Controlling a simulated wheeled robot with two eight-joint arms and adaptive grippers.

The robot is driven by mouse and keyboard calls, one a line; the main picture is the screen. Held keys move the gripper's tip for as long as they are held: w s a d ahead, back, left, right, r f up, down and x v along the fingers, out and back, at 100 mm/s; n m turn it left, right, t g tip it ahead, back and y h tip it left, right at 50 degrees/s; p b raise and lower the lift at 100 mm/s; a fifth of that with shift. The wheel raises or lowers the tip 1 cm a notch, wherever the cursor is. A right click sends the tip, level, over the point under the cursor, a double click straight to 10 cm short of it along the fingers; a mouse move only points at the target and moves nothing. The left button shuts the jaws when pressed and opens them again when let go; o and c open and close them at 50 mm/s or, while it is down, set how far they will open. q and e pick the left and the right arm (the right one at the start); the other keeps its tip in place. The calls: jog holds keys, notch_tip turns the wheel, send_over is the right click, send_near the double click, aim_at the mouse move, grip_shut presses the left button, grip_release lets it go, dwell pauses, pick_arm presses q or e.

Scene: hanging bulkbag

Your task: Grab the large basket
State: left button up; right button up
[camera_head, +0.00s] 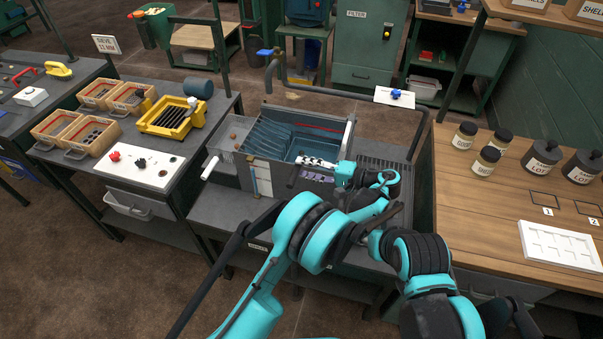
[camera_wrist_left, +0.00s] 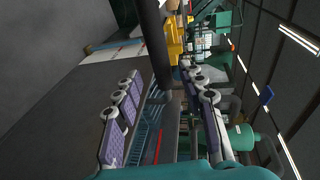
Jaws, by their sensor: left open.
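A grey mesh basket (camera_head: 237,133) sits at the left end of the metal sink, with a white-ended handle (camera_head: 210,167) sticking out to the lower left. I cannot be sure that it is the large basket. The blue-lined sink basin (camera_head: 297,132) is beside it. My left gripper (camera_head: 303,170) is open over the sink's front edge, to the right of the mesh basket and apart from it. In the left wrist view my two purple-padded fingers (camera_wrist_left: 160,73) are spread, with a dark bar and bluish basin parts showing between and beyond them.
Small wooden-framed trays (camera_head: 98,95) and a yellow slotted box (camera_head: 171,117) stand on the left table. Jars (camera_head: 487,161) and a white moulded tray (camera_head: 558,246) are on the right wooden table. A dark pipe (camera_head: 273,72) rises behind the sink.

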aim_at(287, 165)
pick_arm(q)
jog(key=shift+b+x, duration=0.3)
jog(key=shift+x, duration=0.5)
jog(key=b+x, duration=0.2)
jog(key=x, duration=0.3)
jog(key=shift+s+a, duration=0.15)
jog(key=shift+a, duration=0.05)
jog(key=shift+r, duration=0.15)
grip_shut()
